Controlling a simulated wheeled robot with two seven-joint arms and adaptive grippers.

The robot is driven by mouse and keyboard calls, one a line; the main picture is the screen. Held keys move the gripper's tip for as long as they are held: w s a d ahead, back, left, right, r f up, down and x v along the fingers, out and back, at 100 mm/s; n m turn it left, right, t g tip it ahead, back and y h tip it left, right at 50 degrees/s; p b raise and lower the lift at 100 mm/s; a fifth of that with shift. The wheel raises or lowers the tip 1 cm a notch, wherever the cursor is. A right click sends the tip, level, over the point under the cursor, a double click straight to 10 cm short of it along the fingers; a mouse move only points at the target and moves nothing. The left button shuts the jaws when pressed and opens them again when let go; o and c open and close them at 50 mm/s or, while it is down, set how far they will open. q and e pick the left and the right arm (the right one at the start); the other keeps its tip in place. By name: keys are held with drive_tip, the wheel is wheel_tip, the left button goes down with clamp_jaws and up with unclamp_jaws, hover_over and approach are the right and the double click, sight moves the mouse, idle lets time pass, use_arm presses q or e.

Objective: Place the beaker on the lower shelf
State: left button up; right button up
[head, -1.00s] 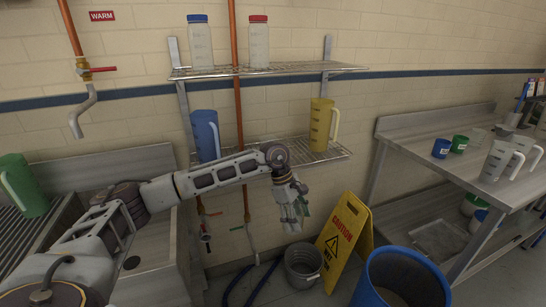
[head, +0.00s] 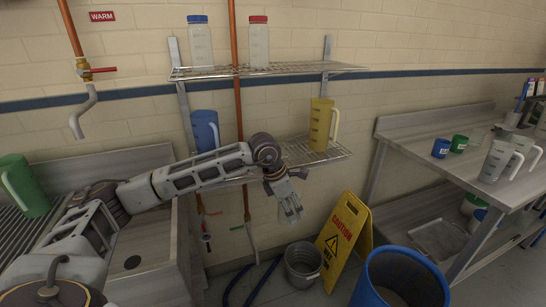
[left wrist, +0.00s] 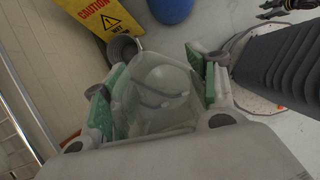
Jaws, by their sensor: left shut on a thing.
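My left gripper (head: 289,210) hangs below and in front of the lower shelf (head: 290,151), fingers pointing down. In the left wrist view the left gripper (left wrist: 155,95) has its green-padded fingers on either side of a clear, see-through beaker (left wrist: 165,90) and is shut on it. The beaker is hard to make out in the head view. The wire lower shelf holds a blue jug (head: 205,130) at its left and a yellow jug (head: 321,125) at its right. My left forearm crosses in front of the shelf's left part and hides some of it.
The upper shelf (head: 270,70) holds two bottles. An orange pipe (head: 238,100) runs up behind the shelves. A yellow caution sign (head: 345,230), a grey bucket (head: 303,264) and a blue bin (head: 400,280) stand below. Bare shelf shows between the jugs.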

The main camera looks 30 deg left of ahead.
use_arm(q)
drive_tip(key=r+n, duration=0.1)
drive_tip(key=n+y, duration=0.1)
drive_tip(key=r+n+t, duration=0.1)
drive_tip(key=n, duration=0.1)
drive_tip(key=shift+s+a+r, duration=0.3)
drive_tip(key=shift+a+r, duration=0.05)
drive_tip(key=shift+a, duration=0.05)
drive_tip(key=shift+s+a+r+n+y+p, duration=0.2)
drive_tip(key=shift+s+a+r+n+y, duration=0.4)
drive_tip(key=shift+r+n, duration=1)
drive_tip(key=shift+s+a+r+n+y+p, duration=0.25)
drive_tip(key=shift+r+n+y, duration=0.7)
drive_tip(key=shift+n, duration=1.1)
drive_tip(key=shift+s+a+r+n+y+p, duration=0.1)
drive_tip(key=shift+s+a+r+n+y, duration=0.4)
drive_tip(key=shift+r+n, duration=1.1)
use_arm(e)
drive_tip(key=shift+s+d+f, duration=0.25)
drive_tip(key=shift+s+d, duration=0.1)
drive_tip(key=shift+s, duration=0.2)
drive_tip(key=shift+s+d+f, duration=0.25)
drive_tip(key=shift+s+d, duration=0.1)
drive_tip(key=shift+s, duration=0.15)
use_arm(q)
drive_tip(key=shift+w+f+n+y, duration=0.15)
drive_tip(key=shift+n+y, duration=0.1)
drive_tip(key=shift+n, duration=0.2)
